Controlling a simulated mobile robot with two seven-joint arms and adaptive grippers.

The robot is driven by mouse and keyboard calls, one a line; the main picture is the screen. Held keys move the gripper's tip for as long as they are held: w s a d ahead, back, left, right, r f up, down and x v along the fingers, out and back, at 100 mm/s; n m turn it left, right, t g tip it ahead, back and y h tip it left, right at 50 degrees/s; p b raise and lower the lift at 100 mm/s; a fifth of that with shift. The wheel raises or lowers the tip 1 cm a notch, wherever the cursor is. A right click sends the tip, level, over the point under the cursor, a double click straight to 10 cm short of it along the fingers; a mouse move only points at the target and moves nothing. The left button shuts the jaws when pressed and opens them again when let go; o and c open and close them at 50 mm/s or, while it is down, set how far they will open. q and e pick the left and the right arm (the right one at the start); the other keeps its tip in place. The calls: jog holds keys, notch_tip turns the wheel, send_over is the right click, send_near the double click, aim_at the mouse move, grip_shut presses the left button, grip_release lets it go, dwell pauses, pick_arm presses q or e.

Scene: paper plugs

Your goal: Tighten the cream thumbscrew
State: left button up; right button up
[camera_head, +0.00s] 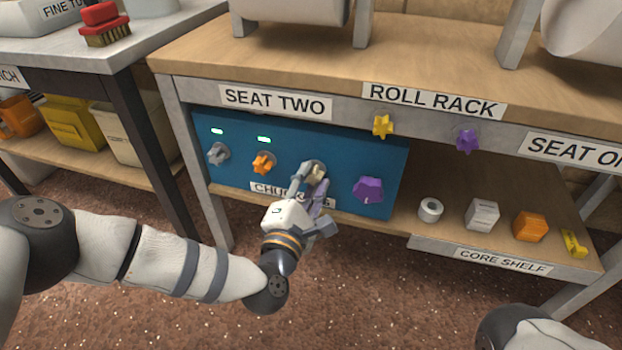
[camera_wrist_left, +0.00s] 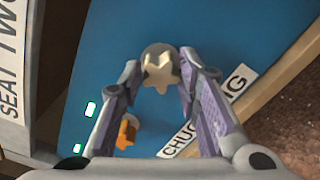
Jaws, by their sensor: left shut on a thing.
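The cream thumbscrew (camera_head: 315,172) is star-shaped and sits on a round grey base on the blue panel (camera_head: 337,143), between the orange and purple knobs. It also shows in the left wrist view (camera_wrist_left: 161,71), between the fingertips. My left gripper (camera_head: 311,177) reaches up to the panel and is shut on the cream thumbscrew; in the left wrist view its fingers (camera_wrist_left: 166,75) stand on both sides of it. Part of the thumbscrew is hidden by the fingers in the head view. My right gripper is out of view.
Left of the cream thumbscrew are an orange knob (camera_head: 263,162) and a grey knob (camera_head: 217,153), each under a green light. A purple knob (camera_head: 368,190) is to the right. Yellow (camera_head: 382,126) and purple (camera_head: 467,140) stars are on the bench's front rail. Small parts stand on the lower shelf (camera_head: 450,222).

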pick_arm(q)
jog(key=o, duration=0.4)
grip_shut()
jog(key=shift+r+m+p, duration=0.1)
jog(key=shift+m+p, duration=0.3)
jog(key=shift+m, duration=1.4)
jog(key=shift+f, duration=0.2)
jog(key=o, duration=0.7)
grip_release()
jog(key=shift+a, duration=0.1)
jog(key=shift+o, duration=0.2)
